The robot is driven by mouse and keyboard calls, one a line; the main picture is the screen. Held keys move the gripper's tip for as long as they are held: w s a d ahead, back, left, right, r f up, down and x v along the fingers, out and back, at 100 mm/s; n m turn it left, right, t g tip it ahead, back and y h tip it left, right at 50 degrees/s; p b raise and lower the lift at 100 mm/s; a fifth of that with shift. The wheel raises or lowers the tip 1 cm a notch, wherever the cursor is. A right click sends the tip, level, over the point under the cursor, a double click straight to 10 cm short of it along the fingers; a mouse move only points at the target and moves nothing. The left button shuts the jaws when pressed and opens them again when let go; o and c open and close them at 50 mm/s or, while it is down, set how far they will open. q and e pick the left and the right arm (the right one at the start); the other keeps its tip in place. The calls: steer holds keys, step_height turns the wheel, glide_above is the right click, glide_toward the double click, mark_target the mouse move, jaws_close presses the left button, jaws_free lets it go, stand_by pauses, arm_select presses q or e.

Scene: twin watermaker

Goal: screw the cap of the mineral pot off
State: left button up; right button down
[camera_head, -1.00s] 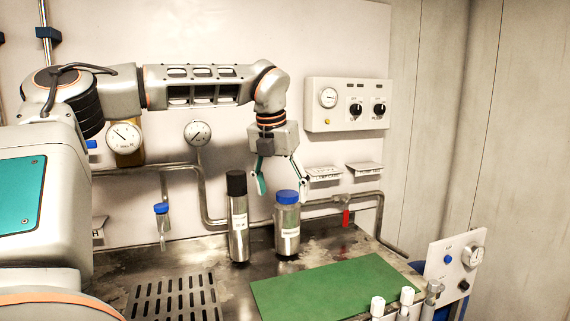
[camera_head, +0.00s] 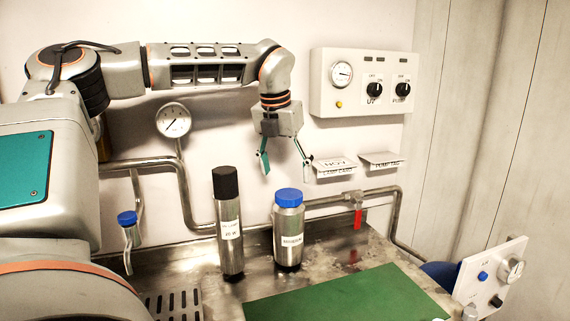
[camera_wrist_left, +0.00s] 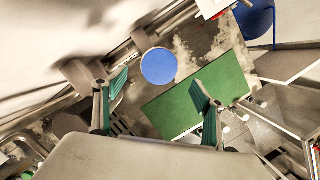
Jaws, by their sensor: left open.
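The mineral pot (camera_head: 288,243) is a steel jar with a white label, standing upright on the steel bench. Its blue cap (camera_head: 289,197) is on top. In the left wrist view the blue cap (camera_wrist_left: 158,66) shows from above, just beyond and between the finger directions. My left gripper (camera_head: 285,166) hangs above the pot, pointing down, with its green-padded fingers apart and nothing between them. It does not touch the cap. In the left wrist view the two fingers (camera_wrist_left: 158,108) are also spread. My right gripper does not show.
A taller steel cylinder with a black cap (camera_head: 228,225) stands close to the left of the pot. A green mat (camera_head: 345,300) lies in front. A pipe with a red-handled valve (camera_head: 358,215) runs behind. A control box (camera_head: 365,84) and two small card shelves (camera_head: 381,161) are on the wall.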

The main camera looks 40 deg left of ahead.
mark_target(289, 193)
arm_select(q)
steer(key=x, duration=0.6)
steer(key=shift+f, duration=0.3)
steer(key=shift+c, duration=0.3)
steer(key=c, duration=1.5)
